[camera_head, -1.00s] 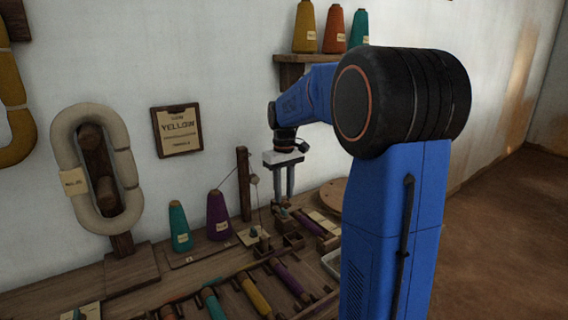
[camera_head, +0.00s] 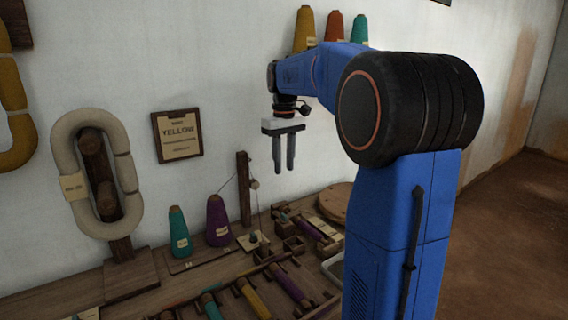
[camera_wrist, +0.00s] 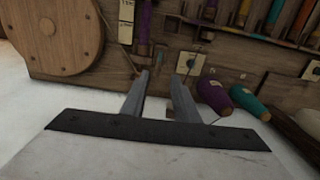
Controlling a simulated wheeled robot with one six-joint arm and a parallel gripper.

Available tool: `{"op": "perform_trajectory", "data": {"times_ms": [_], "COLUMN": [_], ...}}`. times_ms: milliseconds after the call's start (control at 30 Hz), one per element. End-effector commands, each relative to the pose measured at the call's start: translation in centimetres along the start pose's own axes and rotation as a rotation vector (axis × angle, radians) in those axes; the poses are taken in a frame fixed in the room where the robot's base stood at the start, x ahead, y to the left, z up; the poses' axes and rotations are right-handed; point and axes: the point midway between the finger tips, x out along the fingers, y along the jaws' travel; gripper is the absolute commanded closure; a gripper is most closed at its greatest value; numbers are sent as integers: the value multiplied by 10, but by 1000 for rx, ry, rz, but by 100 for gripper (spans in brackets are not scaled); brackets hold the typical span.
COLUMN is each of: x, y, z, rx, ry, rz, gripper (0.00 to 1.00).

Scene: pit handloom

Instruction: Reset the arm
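My gripper (camera_head: 283,168) hangs fingers down above the workbench in the head view, clear of everything below it. Its two grey fingers stand apart with nothing between them. In the wrist view my gripper (camera_wrist: 160,90) also shows its fingers apart and empty, above the bench and its fittings. My blue arm is raised and bent, with the forearm reaching left towards the wall.
The bench (camera_head: 75,292) holds a purple cone (camera_head: 217,222), a teal cone (camera_head: 179,233), a wooden post (camera_head: 243,188) and several bobbins. A round wooden disc (camera_wrist: 62,35) lies at one end. A card marked YELLOW (camera_head: 178,133) hangs on the wall. Open floor lies right.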

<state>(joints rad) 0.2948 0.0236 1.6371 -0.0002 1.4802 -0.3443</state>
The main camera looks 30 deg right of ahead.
Motion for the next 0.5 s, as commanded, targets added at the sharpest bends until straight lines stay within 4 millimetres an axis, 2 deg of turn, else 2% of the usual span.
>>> {"op": "perform_trajectory", "data": {"times_ms": [367,500], "x": [0,0], "y": [-1,-14], "z": [1,14], "rx": [0,0], "ry": [2,19], "rz": [1,6], "gripper": [73,73]}}
